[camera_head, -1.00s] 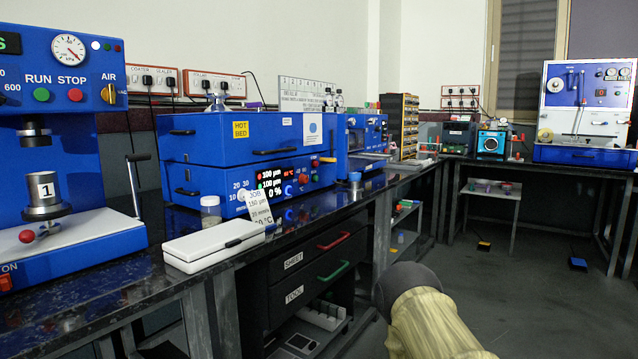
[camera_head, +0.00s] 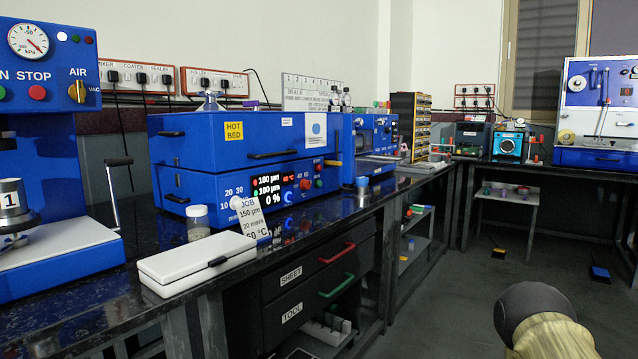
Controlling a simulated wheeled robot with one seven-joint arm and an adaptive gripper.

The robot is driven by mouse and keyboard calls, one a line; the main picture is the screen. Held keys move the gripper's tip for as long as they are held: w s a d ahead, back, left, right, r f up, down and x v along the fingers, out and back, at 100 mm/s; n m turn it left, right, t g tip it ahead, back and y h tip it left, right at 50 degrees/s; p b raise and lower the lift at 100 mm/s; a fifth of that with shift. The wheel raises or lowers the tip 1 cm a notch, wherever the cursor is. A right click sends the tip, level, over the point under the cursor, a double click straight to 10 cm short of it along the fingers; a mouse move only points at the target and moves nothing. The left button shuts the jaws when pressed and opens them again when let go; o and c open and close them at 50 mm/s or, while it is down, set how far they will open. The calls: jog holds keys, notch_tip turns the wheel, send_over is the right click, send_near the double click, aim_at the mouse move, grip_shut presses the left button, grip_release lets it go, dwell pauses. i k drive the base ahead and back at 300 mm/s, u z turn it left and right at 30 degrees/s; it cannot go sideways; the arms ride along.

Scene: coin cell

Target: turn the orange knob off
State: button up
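An orange-yellow knob (camera_head: 77,91) sits under the word AIR on the blue press (camera_head: 50,130) at the left edge, with VAC at its right. Its grip looks roughly upright. A smaller orange-yellow handle (camera_head: 332,163) sticks out at the right end of the blue hot bed machine's (camera_head: 220,135) front panel. I cannot tell which one the task means. Part of my arm, with a dark rounded end and a tan section, shows at the bottom right, well apart from both. My gripper is not in view.
The dark bench (camera_head: 110,290) runs along the left wall. A white case (camera_head: 197,262), a small jar (camera_head: 197,222) and a leaning JOB card (camera_head: 249,220) stand before the hot bed. Drawers with red and green handles are below. The grey floor (camera_head: 450,300) is open at right.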

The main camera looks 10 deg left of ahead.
aim_at(304, 185)
jog(key=i, duration=0.35)
jog(key=u, duration=0.7)
